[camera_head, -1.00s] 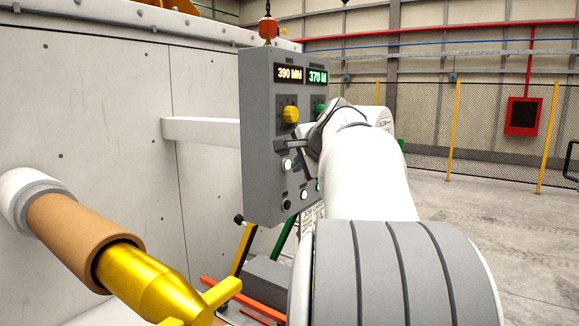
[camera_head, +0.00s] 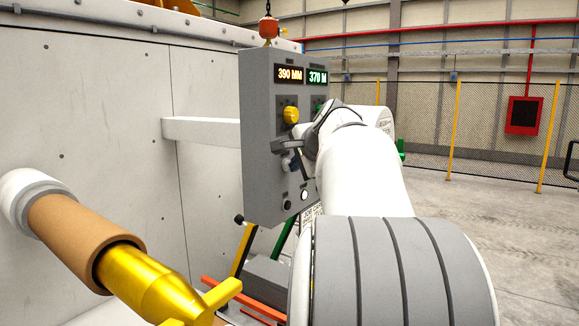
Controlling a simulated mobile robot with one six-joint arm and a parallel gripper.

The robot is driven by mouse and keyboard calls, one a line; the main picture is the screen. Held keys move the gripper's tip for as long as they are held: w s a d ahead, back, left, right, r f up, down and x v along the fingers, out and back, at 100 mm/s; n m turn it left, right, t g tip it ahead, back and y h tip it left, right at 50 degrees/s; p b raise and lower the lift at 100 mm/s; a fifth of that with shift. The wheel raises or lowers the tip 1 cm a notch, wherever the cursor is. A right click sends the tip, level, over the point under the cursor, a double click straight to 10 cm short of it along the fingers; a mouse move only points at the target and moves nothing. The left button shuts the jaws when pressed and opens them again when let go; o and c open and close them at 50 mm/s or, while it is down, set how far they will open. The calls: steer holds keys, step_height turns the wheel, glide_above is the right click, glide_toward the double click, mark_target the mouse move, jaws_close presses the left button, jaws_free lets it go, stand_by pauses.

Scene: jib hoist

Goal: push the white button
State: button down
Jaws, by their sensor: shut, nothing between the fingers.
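A grey control box (camera_head: 262,160) hangs in the middle of the picture, its button face turned to the right. A white round button (camera_head: 304,195) shows low on that face, beside a black one (camera_head: 287,205). Higher up, a pale round button (camera_head: 286,164) is partly covered by my gripper (camera_head: 294,163). My gripper is shut and empty, with its fingertips at or very near this upper button. I cannot tell whether they touch it. My wrist and arm hide the right part of the face.
A yellow knob (camera_head: 291,115) sticks out above my gripper, under displays reading "390 MM" and "370 M", the second partly cut off. A white beam (camera_head: 200,131) runs from the wall to the box. A brown-and-yellow cylinder (camera_head: 120,260) is at lower left. Open floor lies right.

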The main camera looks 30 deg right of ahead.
steer(key=shift+s, duration=0.35)
steer(key=shift+d, duration=0.1)
steer(key=shift+s+d+b, duration=0.35)
steer(key=shift+s+d, duration=0.05)
steer(key=shift+s, duration=0.5)
steer(key=shift+s+d+b, duration=0.35)
steer(key=shift+s+b, duration=0.05)
steer(key=shift+s, duration=0.55)
steer(key=shift+s+d+b, duration=0.35)
steer(key=shift+s+d, duration=0.05)
steer(key=shift+s, duration=0.5)
